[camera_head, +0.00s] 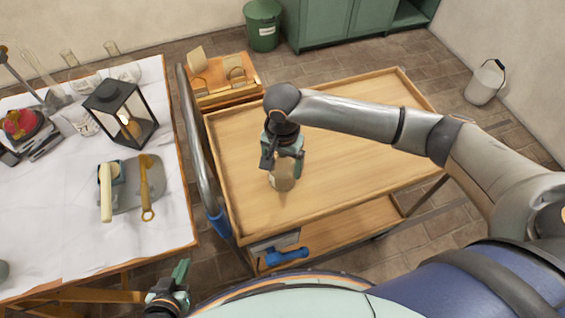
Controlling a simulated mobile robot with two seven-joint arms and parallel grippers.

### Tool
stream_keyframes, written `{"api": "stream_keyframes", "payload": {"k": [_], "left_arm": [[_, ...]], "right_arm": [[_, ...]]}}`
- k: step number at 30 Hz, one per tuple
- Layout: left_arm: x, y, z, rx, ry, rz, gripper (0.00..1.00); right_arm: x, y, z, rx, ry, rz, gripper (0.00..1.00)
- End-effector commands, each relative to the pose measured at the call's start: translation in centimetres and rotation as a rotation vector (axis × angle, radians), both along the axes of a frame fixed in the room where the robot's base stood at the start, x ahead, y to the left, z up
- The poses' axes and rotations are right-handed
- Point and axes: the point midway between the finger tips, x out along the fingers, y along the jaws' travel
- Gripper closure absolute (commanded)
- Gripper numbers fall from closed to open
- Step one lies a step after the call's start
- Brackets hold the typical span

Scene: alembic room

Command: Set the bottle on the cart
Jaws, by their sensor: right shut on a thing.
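A wooden cart (355,165) with a raised rim stands in the middle of the head view. My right gripper (284,160) reaches down over the left part of its top and is shut on the bottle (282,180). The bottle is small and tan, and my gripper hides its upper part. It looks upright, at or just above the cart top; I cannot tell whether it touches. My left gripper (174,284) is low at the bottom edge, left of the cart, with only part of it visible; its opening is unclear.
A white-covered table (60,225) at left holds a black lantern (121,112), a grey board with tools and glassware. The cart has a metal handle (196,145) on its left and a lower shelf. A green bucket (263,25) stands behind. The cart top's right half is clear beneath my arm.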

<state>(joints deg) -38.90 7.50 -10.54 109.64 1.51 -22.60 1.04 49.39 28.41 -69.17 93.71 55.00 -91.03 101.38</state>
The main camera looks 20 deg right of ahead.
Motion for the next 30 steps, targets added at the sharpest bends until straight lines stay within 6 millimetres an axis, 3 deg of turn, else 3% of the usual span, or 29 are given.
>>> {"api": "stream_keyframes", "payload": {"k": [4,5,8,18,23,30], "left_arm": [[0.0,0.0,0.2,0.0,-0.001,0.0,1.0],[0.0,0.0,0.2,0.0,-0.001,0.0,1.0],[0.0,0.0,0.2,0.0,-0.001,0.0,1.0],[0.1,0.0,-0.1,0.0,-0.002,-0.001,1.0],[0.1,0.0,0.4,0.0,-0.002,-0.001,1.0],[0.1,0.0,0.8,0.0,-0.002,-0.001,1.0]], "right_arm": [[0.0,0.1,-0.1,0.001,-0.001,0.0,1.0],[0.0,0.0,-0.2,0.001,-0.001,0.001,0.14],[0.0,0.0,-0.2,0.001,-0.001,0.001,0.03],[0.1,0.0,0.1,0.0,-0.001,0.001,0.0],[0.1,0.0,2.6,0.002,-0.003,0.001,0.0],[0.1,0.1,7.9,0.003,-0.004,0.002,0.0]]}}
